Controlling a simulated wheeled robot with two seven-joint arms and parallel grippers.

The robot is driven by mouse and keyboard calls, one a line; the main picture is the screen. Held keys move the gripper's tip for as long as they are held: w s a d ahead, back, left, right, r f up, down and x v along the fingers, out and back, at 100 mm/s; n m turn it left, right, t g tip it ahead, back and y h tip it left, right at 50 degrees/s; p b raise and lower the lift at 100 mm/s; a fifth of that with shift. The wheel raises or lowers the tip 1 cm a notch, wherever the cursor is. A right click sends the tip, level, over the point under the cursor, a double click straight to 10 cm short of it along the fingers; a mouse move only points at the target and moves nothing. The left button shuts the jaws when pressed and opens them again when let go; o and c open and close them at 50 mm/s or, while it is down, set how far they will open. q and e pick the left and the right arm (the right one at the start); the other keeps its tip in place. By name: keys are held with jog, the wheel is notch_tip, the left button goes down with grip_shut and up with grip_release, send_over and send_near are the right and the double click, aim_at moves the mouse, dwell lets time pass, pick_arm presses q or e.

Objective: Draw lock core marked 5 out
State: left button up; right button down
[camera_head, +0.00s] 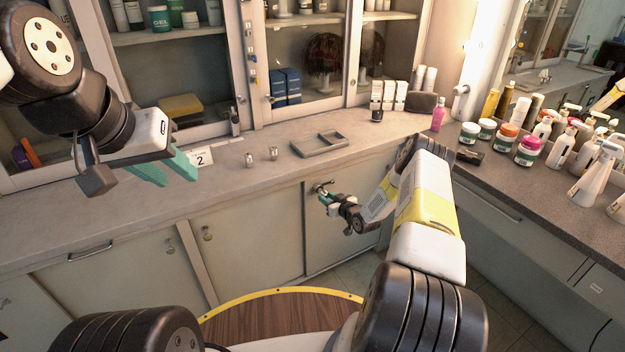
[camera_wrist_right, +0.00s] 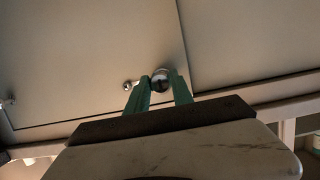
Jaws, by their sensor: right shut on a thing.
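My right gripper (camera_head: 324,197) is low at the front of a cabinet door under the counter. In the right wrist view its green fingers (camera_wrist_right: 160,88) are shut on a round silver lock core (camera_wrist_right: 161,77) at the door face. I cannot read a 5 on it, and I cannot tell how far it sits in the door. My left gripper (camera_head: 167,170) hangs over the left part of the counter, its teal fingers apart and empty. Two small metal cylinders (camera_head: 249,160) (camera_head: 273,153), which look like lock cores, stand on the counter.
Another round lock (camera_head: 207,233) shows on a door to the left. Bottles and jars crowd the right counter (camera_head: 520,190). The counter's front middle is clear.

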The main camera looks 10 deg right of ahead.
jog(key=s+d, duration=0.2)
jog(key=s, duration=0.5)
jog(key=shift+d, duration=0.3)
dwell(0.4)
